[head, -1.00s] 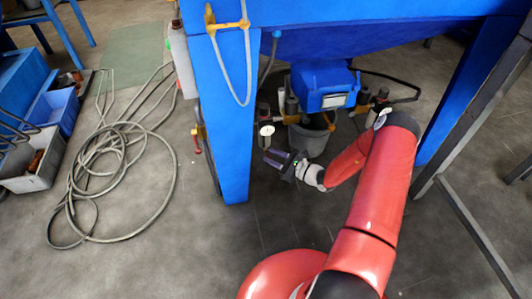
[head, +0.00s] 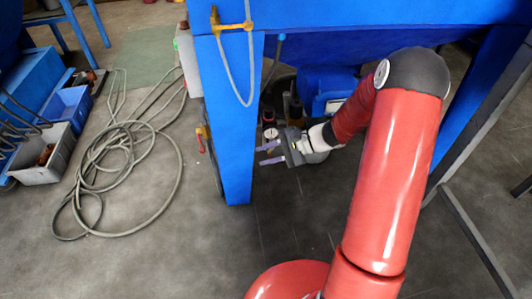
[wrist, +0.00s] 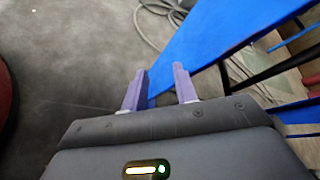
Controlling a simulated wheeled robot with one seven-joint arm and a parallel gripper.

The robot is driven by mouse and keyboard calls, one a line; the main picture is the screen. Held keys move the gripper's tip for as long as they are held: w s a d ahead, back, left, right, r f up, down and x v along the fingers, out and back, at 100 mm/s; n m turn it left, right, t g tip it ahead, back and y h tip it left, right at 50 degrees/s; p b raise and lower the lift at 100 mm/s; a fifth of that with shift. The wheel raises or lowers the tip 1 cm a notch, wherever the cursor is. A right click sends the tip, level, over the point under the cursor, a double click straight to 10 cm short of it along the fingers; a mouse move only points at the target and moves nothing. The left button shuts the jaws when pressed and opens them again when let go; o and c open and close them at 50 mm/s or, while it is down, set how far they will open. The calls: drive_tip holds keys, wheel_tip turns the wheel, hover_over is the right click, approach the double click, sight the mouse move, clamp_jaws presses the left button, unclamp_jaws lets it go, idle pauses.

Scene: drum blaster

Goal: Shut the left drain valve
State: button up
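My gripper (head: 260,155) is open and empty, its two purple fingers apart and pointing left toward the blue leg (head: 233,120). The fingers also show in the wrist view (wrist: 160,72), with floor and blue frame beyond them. A round white gauge (head: 271,133) sits just above the gripper, in front of dark fittings under the blue machine. I cannot make out the left drain valve for certain; the gripper and arm cover part of this area. A small red handle (head: 201,145) hangs at the left side of the leg.
A blue box-shaped unit (head: 325,85) under the machine is partly behind my arm. A coiled hose (head: 110,165) lies on the floor at left, near a grey crate (head: 40,165). Dark metal framing (head: 470,225) stands at right. The floor in front is clear.

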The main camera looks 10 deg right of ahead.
drive_tip(key=shift+s+a+r+n+g+h, duration=0.25)
drive_tip(key=shift+s+r+n+h, duration=0.15)
drive_tip(key=shift+s+r+n, duration=0.25)
drive_tip(key=shift+s+a+r+n+g+h, duration=0.2)
drive_tip(key=shift+s+r+n+h, duration=0.2)
drive_tip(key=shift+r, duration=0.4)
drive_tip(key=shift+s+a+r+n+g+h, duration=0.15)
drive_tip(key=shift+s+r+n+g+h, duration=0.2)
drive_tip(key=shift+s+r+n, duration=0.3)
drive_tip(key=shift+w+r, duration=0.1)
